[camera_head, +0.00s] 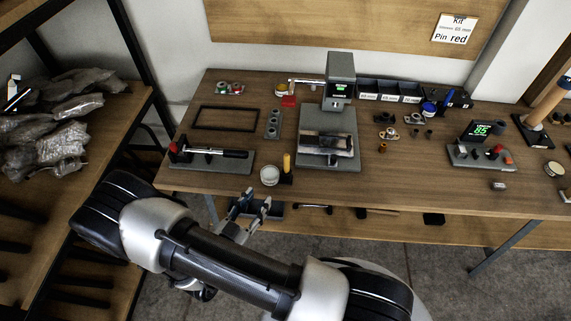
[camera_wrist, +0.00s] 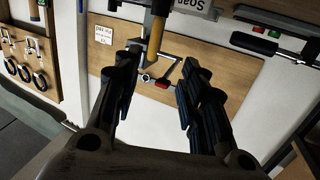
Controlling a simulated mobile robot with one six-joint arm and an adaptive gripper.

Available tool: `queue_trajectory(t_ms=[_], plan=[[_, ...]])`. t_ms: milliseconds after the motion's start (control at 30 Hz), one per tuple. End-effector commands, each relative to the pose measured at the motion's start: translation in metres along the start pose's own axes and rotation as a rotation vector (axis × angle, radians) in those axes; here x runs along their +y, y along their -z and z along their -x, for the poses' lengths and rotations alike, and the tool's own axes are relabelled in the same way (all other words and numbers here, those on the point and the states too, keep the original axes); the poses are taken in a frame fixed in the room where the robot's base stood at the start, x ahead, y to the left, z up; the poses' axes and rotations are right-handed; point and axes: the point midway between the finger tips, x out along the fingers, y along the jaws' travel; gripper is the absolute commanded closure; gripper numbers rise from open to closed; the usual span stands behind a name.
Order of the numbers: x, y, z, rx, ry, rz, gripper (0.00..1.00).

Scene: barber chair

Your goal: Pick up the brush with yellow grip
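I cannot tell the exact distance between grip and fingertips.
A grey press stand (camera_head: 328,150) is right of the brush. A tray with a black-handled tool (camera_head: 215,154) lies left. A dark rectangular frame (camera_head: 226,118) and small parts lie behind. A shelf with plastic bags (camera_head: 60,140) stands left.

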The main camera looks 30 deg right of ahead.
Motion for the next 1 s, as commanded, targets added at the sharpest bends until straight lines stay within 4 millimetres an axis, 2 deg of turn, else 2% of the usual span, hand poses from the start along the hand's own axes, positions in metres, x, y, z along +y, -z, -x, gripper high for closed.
queue_trajectory(t_ms=[167, 600, 700, 933, 1000], plan=[[0.012, 0.002, -0.005, 0.07, -0.013, 0.027, 0.61], [0.014, 0.008, -0.096, 0.069, -0.016, 0.025, 0.61], [0.013, 0.009, -0.11, 0.068, -0.014, 0.026, 0.61], [0.012, 0.01, -0.125, 0.067, -0.011, 0.025, 0.61], [0.012, 0.01, -0.134, 0.068, -0.014, 0.024, 0.61]])
